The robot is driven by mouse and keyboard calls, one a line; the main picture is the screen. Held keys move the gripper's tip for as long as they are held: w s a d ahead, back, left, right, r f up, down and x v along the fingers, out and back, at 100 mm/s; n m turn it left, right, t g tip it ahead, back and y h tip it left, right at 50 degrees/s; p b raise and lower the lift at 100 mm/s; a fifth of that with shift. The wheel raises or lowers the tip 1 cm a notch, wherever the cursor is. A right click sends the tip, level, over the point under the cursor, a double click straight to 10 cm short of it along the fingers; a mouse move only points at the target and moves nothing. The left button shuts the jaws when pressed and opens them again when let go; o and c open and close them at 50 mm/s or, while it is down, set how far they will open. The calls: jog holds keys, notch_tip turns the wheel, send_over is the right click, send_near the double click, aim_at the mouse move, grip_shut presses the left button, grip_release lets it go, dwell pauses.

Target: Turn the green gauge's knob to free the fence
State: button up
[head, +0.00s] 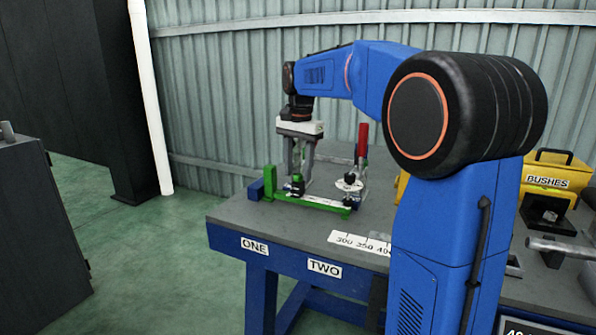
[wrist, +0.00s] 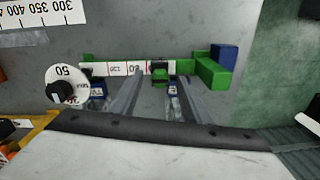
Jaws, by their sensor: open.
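The green gauge (head: 318,201) lies on the bench top, with a white numbered scale along its bar. In the wrist view the bar (wrist: 88,70) ends in a green block at the right. In the wrist view the fingertips (wrist: 160,78) lie on either side of the slider. I cannot tell their height above it or whether they touch.
A white numbered dial (wrist: 67,77) with a black knob stands beside the bar. A red-handled clamp (head: 362,140) stands behind it. A blue block (wrist: 224,55) is at the gauge's end. A printed ruler (head: 345,239) lies toward the front. A yellow BUSHES bin (head: 548,172) is right.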

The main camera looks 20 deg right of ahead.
jog(key=shift+f, duration=0.35)
jog(key=shift+c, duration=0.5)
jog(key=c, duration=0.9)
jog(key=shift+c, duration=0.2)
